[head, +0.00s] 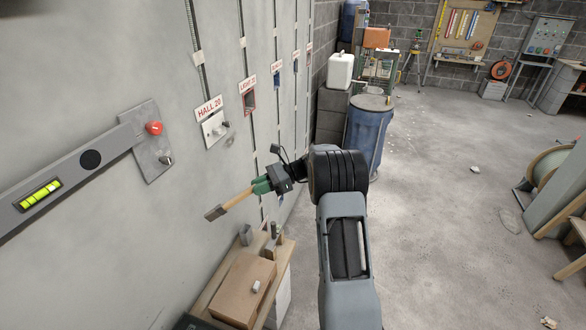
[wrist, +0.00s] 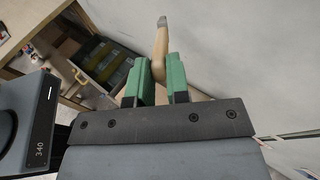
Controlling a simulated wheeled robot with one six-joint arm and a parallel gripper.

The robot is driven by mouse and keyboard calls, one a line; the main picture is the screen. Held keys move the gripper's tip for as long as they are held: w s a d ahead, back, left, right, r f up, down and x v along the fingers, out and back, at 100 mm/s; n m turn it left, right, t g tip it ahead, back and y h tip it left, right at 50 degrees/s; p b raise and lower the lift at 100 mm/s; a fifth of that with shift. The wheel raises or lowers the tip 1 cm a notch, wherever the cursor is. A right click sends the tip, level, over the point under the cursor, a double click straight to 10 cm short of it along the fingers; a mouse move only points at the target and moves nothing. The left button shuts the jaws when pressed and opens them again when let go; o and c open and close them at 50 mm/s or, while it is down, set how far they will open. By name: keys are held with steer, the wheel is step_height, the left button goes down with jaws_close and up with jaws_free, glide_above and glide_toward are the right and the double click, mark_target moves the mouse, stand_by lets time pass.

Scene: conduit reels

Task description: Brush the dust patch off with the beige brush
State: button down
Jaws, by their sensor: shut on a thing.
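My gripper (head: 262,187) has green fingers and is shut on the beige brush (head: 234,202). The brush points left toward the wall, with its darker tip (head: 215,213) at the far end. In the wrist view the beige brush (wrist: 159,48) stands between the green fingers of my gripper (wrist: 164,78), and its grey tip points away from them. I cannot make out a distinct dust patch on the grey wall (head: 95,225) in either view.
A level (head: 65,180), a plate with a red button (head: 154,128) and a HALL 20 switch (head: 215,128) are on the wall. Below my gripper stands a wooden bench with a cardboard box (head: 240,285). A blue barrel (head: 368,130) is behind. Floor on the right is mostly clear.

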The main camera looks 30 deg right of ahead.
steer(key=d+r+m+t+h+b, duration=0.15)
steer(key=d+r+m+t, duration=0.25)
steer(key=d+m+t, duration=0.6)
steer(key=shift+w+a+r+n+t, duration=0.1)
steer(key=shift+w+a+n+t, duration=0.25)
steer(key=shift+w+t, duration=0.25)
steer(key=shift+w+a+n+t, duration=0.35)
steer(key=shift+w+n+t, duration=0.05)
steer(key=shift+w, duration=0.4)
steer(key=shift+w+a+r+n+t, duration=0.1)
steer(key=shift+w+a+n+t, duration=0.25)
steer(key=shift+w+t, duration=0.25)
steer(key=shift+w+a, duration=0.35)
steer(key=shift+w, duration=0.1)
steer(key=shift+w+d, duration=0.1)
